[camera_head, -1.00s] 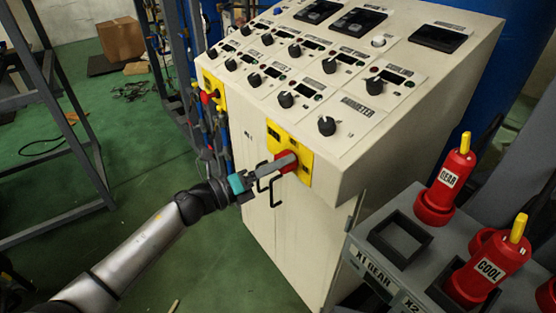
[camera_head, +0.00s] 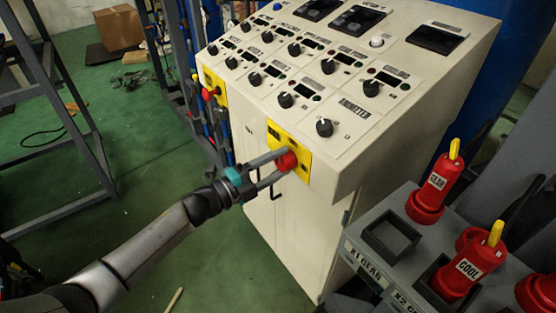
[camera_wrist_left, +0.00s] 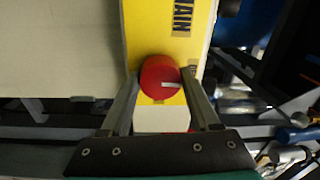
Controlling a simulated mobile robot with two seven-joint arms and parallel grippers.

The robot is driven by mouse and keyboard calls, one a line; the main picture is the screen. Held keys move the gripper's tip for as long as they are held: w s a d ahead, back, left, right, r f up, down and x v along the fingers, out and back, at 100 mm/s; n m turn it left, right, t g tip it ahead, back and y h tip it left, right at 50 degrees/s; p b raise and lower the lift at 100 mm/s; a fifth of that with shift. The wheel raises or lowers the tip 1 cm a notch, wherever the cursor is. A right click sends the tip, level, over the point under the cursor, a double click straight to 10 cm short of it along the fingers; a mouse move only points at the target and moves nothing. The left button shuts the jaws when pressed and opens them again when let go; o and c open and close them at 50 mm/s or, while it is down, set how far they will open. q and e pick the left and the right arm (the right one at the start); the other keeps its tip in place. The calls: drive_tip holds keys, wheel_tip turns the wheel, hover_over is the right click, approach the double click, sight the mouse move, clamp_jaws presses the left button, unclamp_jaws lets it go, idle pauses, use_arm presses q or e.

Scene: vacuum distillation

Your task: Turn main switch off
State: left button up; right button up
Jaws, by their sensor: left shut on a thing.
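The main switch is a red round knob (camera_head: 287,161) on a yellow plate (camera_head: 303,164) at the front corner of the white control cabinet. In the left wrist view the red knob (camera_wrist_left: 160,78) sits below the word MAIN on the yellow plate (camera_wrist_left: 145,30), with a pale mark on its face. My left gripper (camera_head: 275,166) reaches it from the left, one finger on each side. In the wrist view the fingers of my left gripper (camera_wrist_left: 160,90) close on the knob's two sides. My right gripper does not show.
The cabinet's sloped top (camera_head: 330,85) carries several black knobs and displays. A second yellow plate with a red knob (camera_head: 209,93) is on the cabinet's far left.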

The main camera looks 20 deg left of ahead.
use_arm(q)
drive_tip(key=shift+n, duration=0.6)
drive_tip(key=o, duration=1.4)
drive_tip(key=shift+c, duration=0.2)
drive_tip(key=b+v, duration=0.1)
drive_tip(key=v, duration=1.4)
drive_tip(key=shift+s, duration=0.15)
drive_tip(key=shift+f, duration=0.1)
